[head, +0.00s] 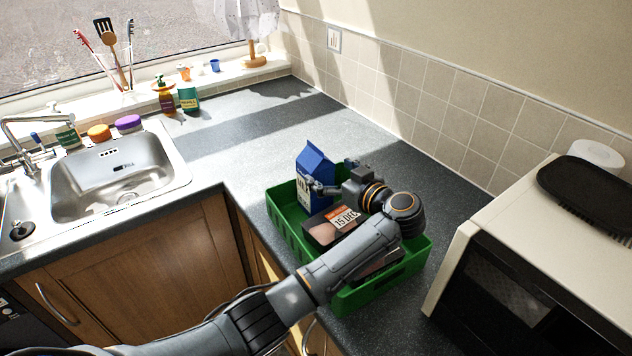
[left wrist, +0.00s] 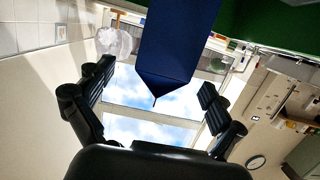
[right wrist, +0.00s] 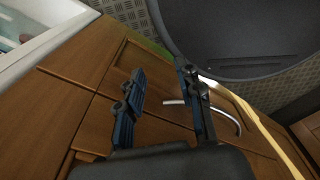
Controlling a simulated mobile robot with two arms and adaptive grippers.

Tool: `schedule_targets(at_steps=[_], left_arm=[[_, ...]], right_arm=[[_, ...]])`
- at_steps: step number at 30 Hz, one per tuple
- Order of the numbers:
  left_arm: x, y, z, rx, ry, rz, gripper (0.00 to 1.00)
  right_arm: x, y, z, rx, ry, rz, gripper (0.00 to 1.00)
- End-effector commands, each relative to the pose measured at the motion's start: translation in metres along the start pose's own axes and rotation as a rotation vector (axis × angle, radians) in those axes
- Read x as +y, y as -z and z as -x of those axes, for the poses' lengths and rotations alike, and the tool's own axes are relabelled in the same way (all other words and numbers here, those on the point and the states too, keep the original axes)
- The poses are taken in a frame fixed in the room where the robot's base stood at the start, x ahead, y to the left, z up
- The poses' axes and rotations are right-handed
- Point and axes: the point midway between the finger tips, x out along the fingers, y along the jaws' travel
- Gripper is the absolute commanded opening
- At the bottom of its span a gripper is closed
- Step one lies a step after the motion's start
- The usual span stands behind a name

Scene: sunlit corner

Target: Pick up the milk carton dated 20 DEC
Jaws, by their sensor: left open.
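A blue-topped milk carton (head: 314,165) with a white lower side stands upright in the left end of the green crate (head: 275,222). Its date cannot be read here. My left gripper (head: 322,188) is open beside the carton's right side. In the left wrist view the carton's blue top (left wrist: 175,50) shows between the two finger directions, with no clear contact. My right gripper (right wrist: 160,68) shows only in its own wrist view, with its fingers apart and nothing between them, in front of wooden cupboard doors.
A dark package with a 15 DEC label (head: 346,218) lies in the crate, partly under my left arm. A microwave (head: 480,235) stands close on the right. The sink (head: 115,170) is at the left. The worktop (head: 245,140) behind the crate is clear.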

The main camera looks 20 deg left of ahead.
Motion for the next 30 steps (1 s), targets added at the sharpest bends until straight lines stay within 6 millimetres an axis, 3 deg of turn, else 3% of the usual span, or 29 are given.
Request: schedule_targets(at_steps=[10, 20, 30], left_arm=[[-0.004, 0.007, -0.047, 0.003, 0.000, -0.001, 0.93], [-0.004, 0.004, -0.054, 0.001, -0.003, 0.002, 0.93], [-0.004, 0.004, -0.054, 0.001, -0.002, 0.002, 0.24]], right_arm=[[0.000, 0.000, 0.019, -0.003, 0.000, -0.001, 0.36], [0.000, 0.003, 0.019, 0.002, 0.000, -0.001, 0.36], [0.000, 0.004, 0.019, 0.004, 0.000, -0.001, 0.36]])
